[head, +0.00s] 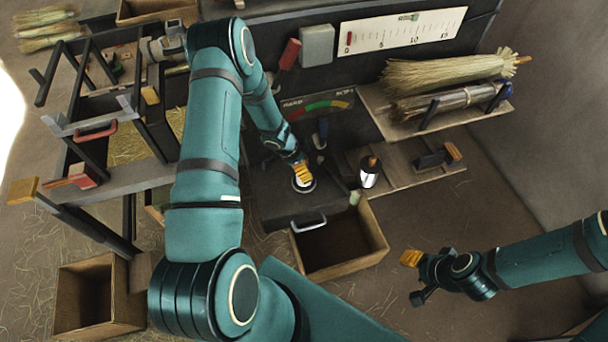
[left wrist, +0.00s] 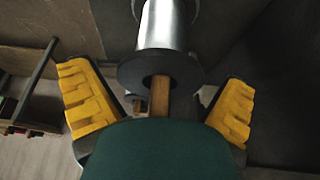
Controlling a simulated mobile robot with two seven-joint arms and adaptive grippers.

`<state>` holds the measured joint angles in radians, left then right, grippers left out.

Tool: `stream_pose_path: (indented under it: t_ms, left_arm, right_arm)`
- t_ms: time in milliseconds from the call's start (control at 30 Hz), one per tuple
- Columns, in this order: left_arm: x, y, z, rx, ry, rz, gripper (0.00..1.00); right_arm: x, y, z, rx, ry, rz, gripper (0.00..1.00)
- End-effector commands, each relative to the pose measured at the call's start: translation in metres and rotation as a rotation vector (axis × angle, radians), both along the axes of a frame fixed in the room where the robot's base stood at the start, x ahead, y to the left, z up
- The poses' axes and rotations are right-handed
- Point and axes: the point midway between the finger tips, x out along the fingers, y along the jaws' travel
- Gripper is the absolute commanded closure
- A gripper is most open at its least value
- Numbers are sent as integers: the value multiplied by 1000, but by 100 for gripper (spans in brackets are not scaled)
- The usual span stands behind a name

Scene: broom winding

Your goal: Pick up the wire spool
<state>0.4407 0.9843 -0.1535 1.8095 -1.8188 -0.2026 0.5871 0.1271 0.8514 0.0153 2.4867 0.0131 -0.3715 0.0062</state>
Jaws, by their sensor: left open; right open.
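The wire spool (head: 303,185) stands on the dark bench top in the head view, mostly covered by my left gripper (head: 302,171). In the left wrist view the spool (left wrist: 165,30) is a silver cylinder with a dark round flange, and a wooden rod shows at the flange's hole. It lies between the two yellow fingers of my left gripper (left wrist: 156,85), which are spread with visible gaps on both sides. My right gripper (head: 414,277) is open and empty, off to the lower right, away from the bench.
Straw brooms (head: 440,75) lie on the right shelf.

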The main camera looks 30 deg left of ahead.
Motion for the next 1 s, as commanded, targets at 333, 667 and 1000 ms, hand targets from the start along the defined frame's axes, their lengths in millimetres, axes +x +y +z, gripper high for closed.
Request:
stream_pose_path:
  t_ms: [333, 667, 1000]
  left_arm:
    - [5, -4, -15, 0, 0, 1, 0]
    - [5, -4, -15, 0, 0, 1, 70]
    - [6, -4, -13, 0, -3, 1, 70]
  right_arm:
    - [-2, 0, -4, 1, 4, 4, 53]
    - [-2, 0, -4, 1, 3, 3, 53]
    - [-1, 0, -4, 1, 3, 2, 53]
